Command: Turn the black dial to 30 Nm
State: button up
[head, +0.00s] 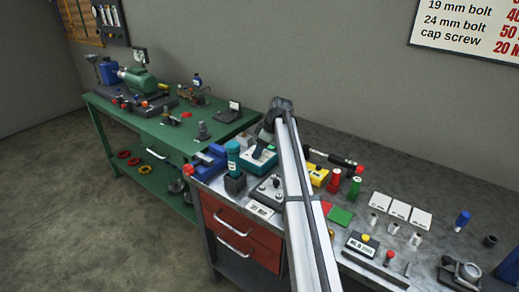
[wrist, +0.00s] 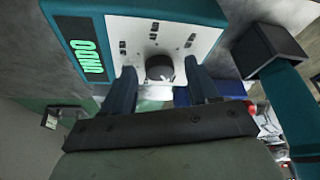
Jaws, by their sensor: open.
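The black dial (wrist: 159,67) sits on the white face of a teal box (wrist: 204,12), with small dark marks around it. A display (wrist: 87,57) on the box shows green characters turned sideways; I cannot read them surely. My gripper (wrist: 160,77) is open, its two blue fingers on either side of the dial in the wrist view. I see gaps between fingers and dial; I cannot tell how far above the face the tips are. In the head view the teal box (head: 259,159) is on the workbench, its dial mostly hidden by my gripper (head: 265,137).
A teal tool (head: 233,157) stands in a dark holder (head: 235,184) close beside the box; the holder also shows in the wrist view (wrist: 270,45). A blue vise (head: 207,160) and a yellow box (head: 318,175) are nearby. A wall sign (head: 466,28) lists bolts and Nm values.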

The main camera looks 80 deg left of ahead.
jog(key=c, duration=1)
jog(key=shift+c, duration=0.2)
jog(key=shift+m, duration=0.3)
jog(key=m+y, duration=0.1)
jog(key=m, duration=0.1)
jog(key=shift+s+d+m+t, duration=0.1)
jog(key=shift+d+m+t, duration=0.05)
jog(key=shift+m+t, duration=0.2)
jog(key=m, duration=0.2)
jog(key=m+t+y, duration=0.1)
jog(key=m, duration=0.1)
jog(key=shift+s+d+m+t, duration=0.1)
jog(key=shift+m+t, duration=0.15)
jog(key=m+t, duration=0.1)
jog(key=m, duration=0.2)
jog(key=shift+s+m+y, duration=0.15)
jog(key=shift+m+y, duration=0.15)
jog(key=shift+s+m+t, duration=0.1)
jog(key=shift+m+t, duration=0.9)
jog(key=shift+m, duration=1)
